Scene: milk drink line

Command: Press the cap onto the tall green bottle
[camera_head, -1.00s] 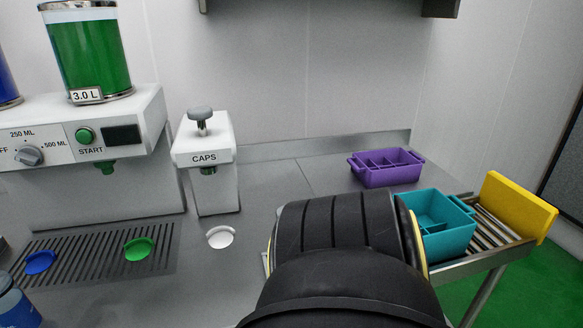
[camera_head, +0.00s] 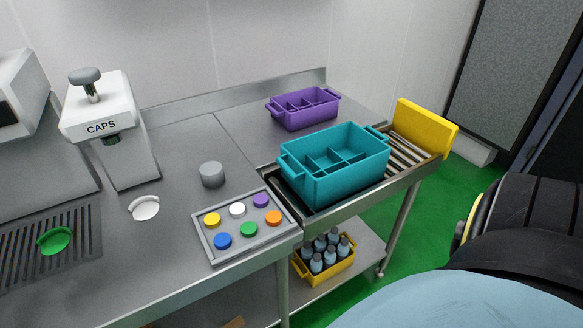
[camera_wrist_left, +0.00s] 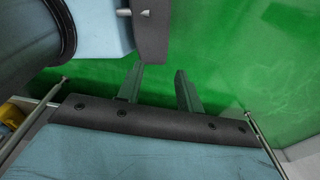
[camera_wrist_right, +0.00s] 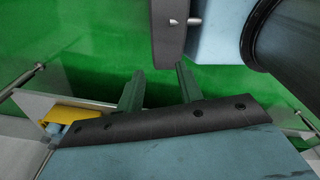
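No tall green bottle shows in any view. The white CAPS press (camera_head: 98,127) stands at the left in the head view, with a grey knob (camera_head: 85,76) on top. A round white pad (camera_head: 144,208) in front of it is empty. Several coloured caps, one of them green (camera_head: 249,229), lie in a grey tray (camera_head: 207,241). My left gripper (camera_wrist_left: 159,70) is open and empty, with green floor behind it in the left wrist view. My right gripper (camera_wrist_right: 160,69) is also open and empty over green floor. Neither gripper shows in the head view.
A green pad (camera_head: 54,241) lies empty on the drip grate. A grey cylinder (camera_head: 212,174) stands behind the cap tray. A teal crate (camera_head: 350,178) sits on the rollers, a purple crate (camera_head: 304,112) behind it. Bottles fill a yellow crate (camera_head: 325,277) on the lower shelf.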

